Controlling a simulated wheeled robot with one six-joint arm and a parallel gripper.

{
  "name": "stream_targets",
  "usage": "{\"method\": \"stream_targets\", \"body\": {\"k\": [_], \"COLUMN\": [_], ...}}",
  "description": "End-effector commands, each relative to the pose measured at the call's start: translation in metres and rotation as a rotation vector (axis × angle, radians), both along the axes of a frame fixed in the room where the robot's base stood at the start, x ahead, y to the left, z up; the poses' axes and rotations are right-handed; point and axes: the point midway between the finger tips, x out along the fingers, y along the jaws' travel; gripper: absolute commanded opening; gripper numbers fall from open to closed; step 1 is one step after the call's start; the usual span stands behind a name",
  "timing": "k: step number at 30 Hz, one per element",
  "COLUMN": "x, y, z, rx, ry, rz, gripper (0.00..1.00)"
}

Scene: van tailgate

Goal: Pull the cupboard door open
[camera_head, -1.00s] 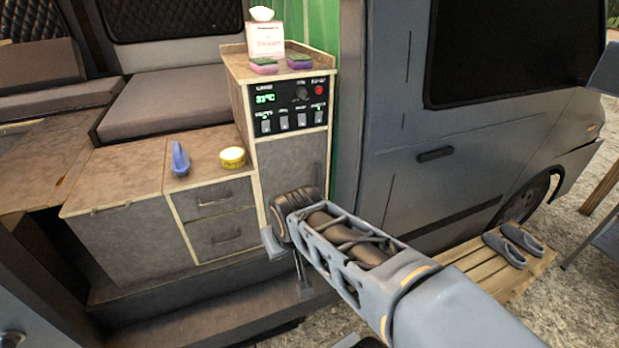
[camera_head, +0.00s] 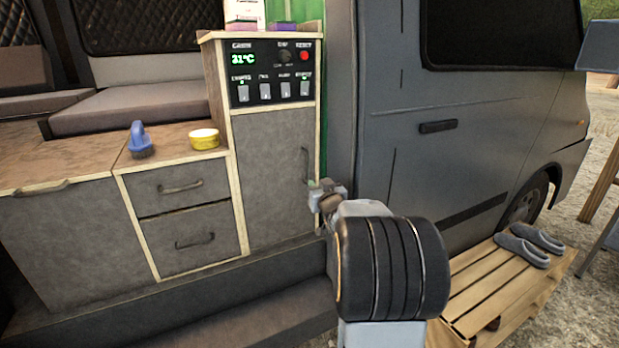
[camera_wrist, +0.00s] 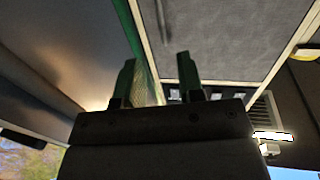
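The cupboard door (camera_head: 272,175) is a tall grey panel with a pale wood frame, below the control panel, and it is closed. Its dark vertical handle (camera_head: 306,166) is near the door's right edge. My gripper (camera_head: 320,186) is by the lower end of that handle, at the right edge of the cupboard. In the wrist view, the fingers of my gripper (camera_wrist: 156,78) stand apart with nothing held between them. The door (camera_wrist: 225,35) also shows there, with a blurred dark handle (camera_wrist: 163,18) beyond the fingertips. Whether a finger touches the cupboard, I cannot tell.
The control panel (camera_head: 273,73) is above the door. Two closed drawers (camera_head: 187,212) are to its left, with a blue brush (camera_head: 140,140) and a yellow tin (camera_head: 204,139) on the counter above. A wooden pallet (camera_head: 500,290) with slippers is at the right.

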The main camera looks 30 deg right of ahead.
Motion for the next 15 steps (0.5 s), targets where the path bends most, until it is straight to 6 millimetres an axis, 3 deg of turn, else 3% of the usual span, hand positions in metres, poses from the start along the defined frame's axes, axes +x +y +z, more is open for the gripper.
{"method": "stream_targets", "body": {"k": [15], "x": [0.087], "y": [-0.030], "z": [-0.001], "rx": [-0.001], "ry": [-0.004], "rz": [0.002], "gripper": [0.35]}}
